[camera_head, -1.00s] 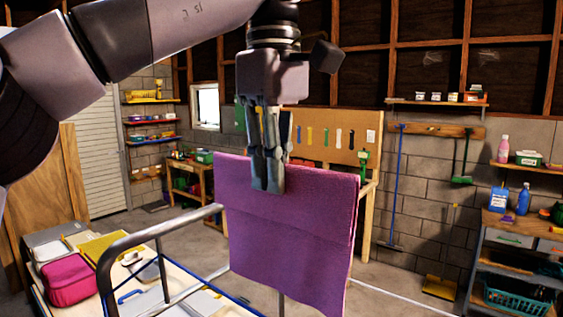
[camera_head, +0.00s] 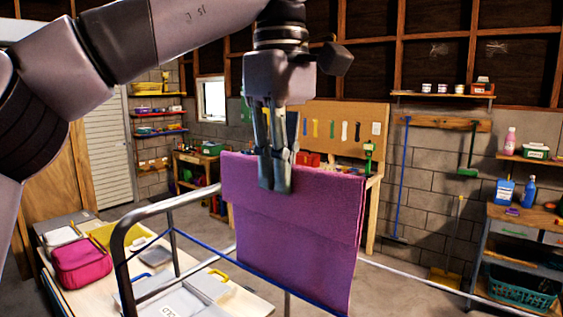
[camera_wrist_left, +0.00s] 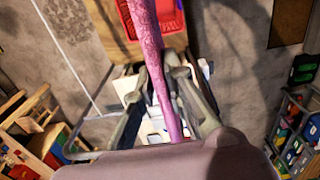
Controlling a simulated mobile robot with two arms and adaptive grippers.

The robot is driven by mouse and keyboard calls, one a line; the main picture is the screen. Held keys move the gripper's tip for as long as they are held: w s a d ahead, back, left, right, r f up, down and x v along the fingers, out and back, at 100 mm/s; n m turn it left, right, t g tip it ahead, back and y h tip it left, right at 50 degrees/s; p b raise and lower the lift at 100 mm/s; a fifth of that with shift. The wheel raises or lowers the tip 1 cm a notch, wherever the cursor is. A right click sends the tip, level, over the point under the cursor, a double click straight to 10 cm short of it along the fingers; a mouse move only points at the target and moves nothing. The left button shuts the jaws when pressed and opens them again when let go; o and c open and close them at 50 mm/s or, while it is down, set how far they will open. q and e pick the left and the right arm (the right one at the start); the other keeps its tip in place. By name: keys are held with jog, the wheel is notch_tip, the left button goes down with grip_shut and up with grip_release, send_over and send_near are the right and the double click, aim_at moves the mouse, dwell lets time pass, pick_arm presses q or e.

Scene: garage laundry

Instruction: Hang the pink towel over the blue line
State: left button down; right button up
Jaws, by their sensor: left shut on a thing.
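My left gripper (camera_head: 276,188) points down in the head view and is shut on the top edge of the pink towel (camera_head: 295,235). The towel looks purple-pink and hangs folded and upright in the air below the fingers. In the left wrist view the towel (camera_wrist_left: 152,45) is a thin pink strip between the fingers of the left gripper (camera_wrist_left: 155,75). The blue line (camera_head: 205,248) runs from the metal rack frame toward the lower right, and the towel hides part of it. I cannot tell whether the towel touches the line. My right gripper is not in view.
The metal rack frame (camera_head: 150,207) stands left of the towel. Behind it a table (camera_head: 245,297) holds a pink pouch (camera_head: 82,262) and folded items. A white line (camera_head: 430,281) runs to the right. A workbench (camera_head: 515,218) with bottles stands at the right.

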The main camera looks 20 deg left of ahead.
pick_arm(q)
notch_tip(320, 180, down, 2)
jog(key=b, duration=1)
send_near(282, 284)
jog(key=shift+f, duration=3.4)
jog(key=shift+f+b, duration=0.65)
jog(key=shift+f, duration=0.75)
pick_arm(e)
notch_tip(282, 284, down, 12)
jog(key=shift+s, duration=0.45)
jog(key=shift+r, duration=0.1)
pick_arm(q)
jog(key=c, duration=1.6)
grip_release()
jog(key=shift+o, duration=0.2)
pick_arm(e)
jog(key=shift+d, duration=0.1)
